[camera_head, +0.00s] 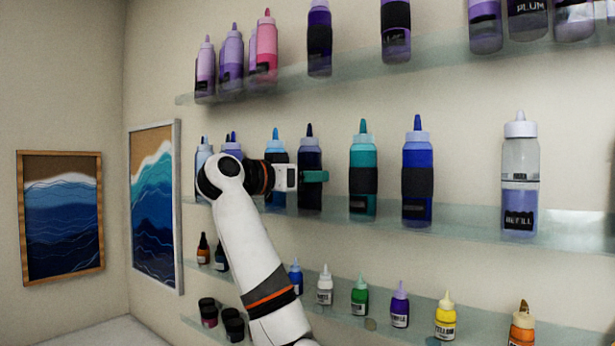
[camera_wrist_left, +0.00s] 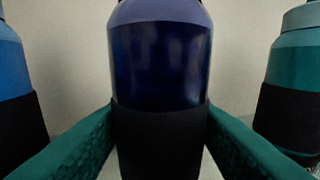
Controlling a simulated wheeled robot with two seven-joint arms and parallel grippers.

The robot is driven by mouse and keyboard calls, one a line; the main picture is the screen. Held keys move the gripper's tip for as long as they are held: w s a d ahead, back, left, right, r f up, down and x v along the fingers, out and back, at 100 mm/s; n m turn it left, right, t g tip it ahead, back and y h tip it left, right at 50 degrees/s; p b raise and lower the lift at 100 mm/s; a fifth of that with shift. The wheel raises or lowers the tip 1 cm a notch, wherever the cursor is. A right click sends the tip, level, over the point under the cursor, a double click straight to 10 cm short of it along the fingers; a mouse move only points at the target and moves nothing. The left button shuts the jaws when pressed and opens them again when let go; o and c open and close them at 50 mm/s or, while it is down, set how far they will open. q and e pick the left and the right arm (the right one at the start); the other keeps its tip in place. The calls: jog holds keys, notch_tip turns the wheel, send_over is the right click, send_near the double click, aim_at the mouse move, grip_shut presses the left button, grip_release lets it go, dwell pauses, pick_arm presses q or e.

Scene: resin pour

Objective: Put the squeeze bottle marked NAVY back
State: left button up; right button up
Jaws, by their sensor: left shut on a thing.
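A dark navy squeeze bottle (camera_head: 310,157) with a pale collar and dark tip stands upright in the middle shelf's row. Its name marking is not readable. My left gripper (camera_head: 316,176) is shut on it at mid-height. In the left wrist view the bottle (camera_wrist_left: 160,62) fills the middle, and the green fingers of my left gripper (camera_wrist_left: 160,118) lie on both sides of its black band. The bottle's base looks level with the middle glass shelf (camera_head: 465,229); contact is hard to tell. My right gripper is not in view.
A light-blue-topped bottle (camera_head: 277,152) stands close on the left, a teal bottle (camera_head: 362,158) close on the right. A blue bottle (camera_head: 417,157) and a clear REFILL bottle (camera_head: 519,165) stand farther right. An upper shelf (camera_head: 350,72) and a lower shelf (camera_head: 482,322) hold more bottles.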

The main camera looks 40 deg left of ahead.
pick_arm(q)
jog(key=o, duration=0.9)
jog(key=shift+o, duration=0.2)
jog(key=shift+r+p, duration=0.2)
jog(key=shift+p, duration=0.2)
jog(key=s+a+b, duration=0.1)
jog(key=s+b, duration=0.3)
jog(key=s, duration=0.8)
jog(key=shift+b, duration=0.35)
